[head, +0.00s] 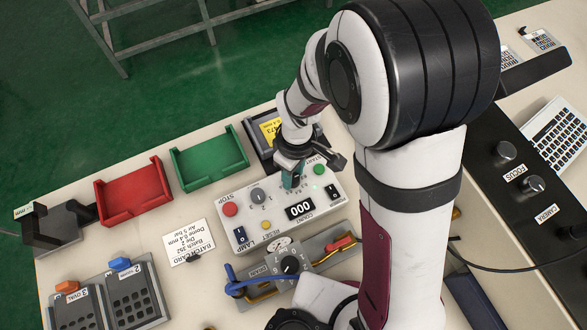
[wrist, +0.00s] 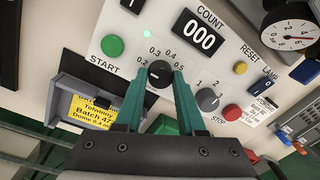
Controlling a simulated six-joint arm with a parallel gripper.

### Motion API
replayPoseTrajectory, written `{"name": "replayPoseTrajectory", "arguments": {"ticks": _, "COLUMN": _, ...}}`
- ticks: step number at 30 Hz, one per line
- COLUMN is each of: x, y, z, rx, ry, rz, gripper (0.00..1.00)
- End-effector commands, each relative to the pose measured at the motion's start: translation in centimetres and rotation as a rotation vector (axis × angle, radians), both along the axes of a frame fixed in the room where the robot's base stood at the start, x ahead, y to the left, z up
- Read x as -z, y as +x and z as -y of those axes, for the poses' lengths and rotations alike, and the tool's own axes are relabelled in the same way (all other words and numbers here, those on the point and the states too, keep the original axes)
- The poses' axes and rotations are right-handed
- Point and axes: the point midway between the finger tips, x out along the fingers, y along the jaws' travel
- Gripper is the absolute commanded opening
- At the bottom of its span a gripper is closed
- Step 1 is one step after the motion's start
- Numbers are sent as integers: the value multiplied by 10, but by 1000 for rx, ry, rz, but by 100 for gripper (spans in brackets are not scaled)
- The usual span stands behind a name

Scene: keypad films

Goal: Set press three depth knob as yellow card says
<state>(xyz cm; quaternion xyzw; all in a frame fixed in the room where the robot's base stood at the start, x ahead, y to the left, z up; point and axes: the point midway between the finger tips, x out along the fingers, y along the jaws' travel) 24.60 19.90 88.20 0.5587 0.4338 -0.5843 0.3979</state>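The press panel (head: 275,238) is a light box with START, STOP, a COUNT display reading 000 and two knobs. The black depth knob (wrist: 160,74) has marks from 0.2 to 0.5 around it. My gripper (wrist: 161,75) has its teal fingertips one on each side of this knob; whether they touch it cannot be told. Its pointer direction is too unclear to read. The yellow card (wrist: 98,112) lies in a dark tray beside the panel and reads "Batch 47…" and "Dome 0.4 m…", partly cut off. In the head view, my gripper hides the depth knob.
The green START button (wrist: 112,46) is to the left. A dial gauge (wrist: 292,35) stands beyond the panel. Red (head: 132,192) and green (head: 208,160) trays and a white batch card (head: 189,243) are on the table.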

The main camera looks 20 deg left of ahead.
Motion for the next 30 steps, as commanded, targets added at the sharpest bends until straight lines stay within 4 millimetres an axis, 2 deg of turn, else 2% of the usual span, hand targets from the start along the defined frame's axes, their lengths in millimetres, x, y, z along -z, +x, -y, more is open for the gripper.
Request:
{"name": "replayPoseTrajectory", "arguments": {"ticks": 1, "x": 0, "y": 0, "z": 0, "rx": 0, "ry": 0, "rz": 0, "gripper": 18}}
{"name": "replayPoseTrajectory", "arguments": {"ticks": 4, "x": 0, "y": 0, "z": 0, "rx": 0, "ry": 0, "rz": 0, "gripper": 0}}
{"name": "replayPoseTrajectory", "arguments": {"ticks": 17, "x": 0, "y": 0, "z": 0, "rx": 61, "ry": 0, "rz": 0, "gripper": 0}}
{"name": "replayPoseTrajectory", "arguments": {"ticks": 30, "x": 0, "y": 0, "z": 1, "rx": 420, "ry": -1, "rz": -2, "gripper": 0}}
